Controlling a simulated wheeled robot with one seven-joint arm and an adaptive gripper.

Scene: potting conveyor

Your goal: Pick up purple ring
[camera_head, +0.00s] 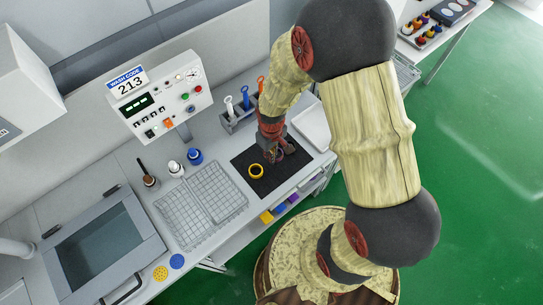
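My gripper (276,153) points down over the right part of a black mat (263,187) on the bench. A small, dark purplish curved shape (279,156) shows at its fingertips; it may be the purple ring, mostly hidden by the fingers. I cannot tell whether the fingers are closed on it or only around it.
A control panel (160,96) and several bottles stand further left.

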